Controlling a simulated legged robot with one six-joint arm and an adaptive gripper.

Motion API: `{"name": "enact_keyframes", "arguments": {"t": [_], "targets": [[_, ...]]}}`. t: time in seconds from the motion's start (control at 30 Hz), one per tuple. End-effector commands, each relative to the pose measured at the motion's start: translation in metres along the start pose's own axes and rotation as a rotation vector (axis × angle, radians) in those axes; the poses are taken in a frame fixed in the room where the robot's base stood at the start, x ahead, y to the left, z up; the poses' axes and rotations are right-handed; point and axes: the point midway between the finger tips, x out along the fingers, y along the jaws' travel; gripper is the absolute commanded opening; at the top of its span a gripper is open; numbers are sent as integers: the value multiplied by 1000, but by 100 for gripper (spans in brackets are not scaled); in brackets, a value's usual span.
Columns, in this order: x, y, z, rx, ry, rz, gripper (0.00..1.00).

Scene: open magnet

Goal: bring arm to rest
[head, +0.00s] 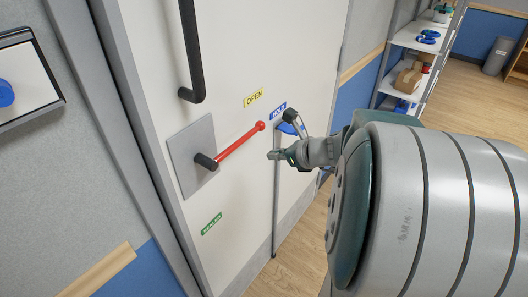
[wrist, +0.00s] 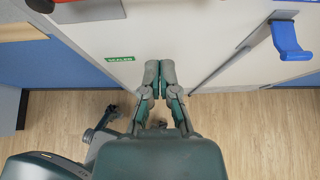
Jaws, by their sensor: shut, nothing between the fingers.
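My gripper (head: 272,155) is shut and empty, in front of the white door (head: 240,50) and right of the red lever. The wrist view shows its two fingertips (wrist: 159,70) together, with nothing between them. The red lever (head: 240,141) has a ball end and slants up to the right from a black hub on a grey plate (head: 187,150). Its ball end lies just below the yellow OPEN label (head: 254,98). A blue HOLD label (head: 278,111) is farther right. The green SEALED label (head: 212,224) is lower; it also shows in the wrist view (wrist: 119,59).
A black bar handle (head: 192,50) stands out above the lever. A blue handle (wrist: 288,40) is right of my gripper in the wrist view. A shelf unit (head: 412,60) and a grey bin (head: 499,56) stand behind. The wooden floor (head: 470,100) between them looks clear.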

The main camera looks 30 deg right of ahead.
Motion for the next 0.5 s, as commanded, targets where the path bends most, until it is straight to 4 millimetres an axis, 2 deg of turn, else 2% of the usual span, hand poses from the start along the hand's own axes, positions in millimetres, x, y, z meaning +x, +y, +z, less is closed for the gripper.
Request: {"name": "enact_keyframes", "arguments": {"t": [0.23, 0.3, 0.37, 0.47, 0.5], "targets": [[-2, -1, -1, -2, 1, 3, 0], [-1, 7, 2, -53, 13, 22, 0], [1, 25, 6, -161, 39, 62, 0], [3, 72, 13, -473, 103, 173, 0], [1, 92, 14, -629, 129, 225, 0]]}}
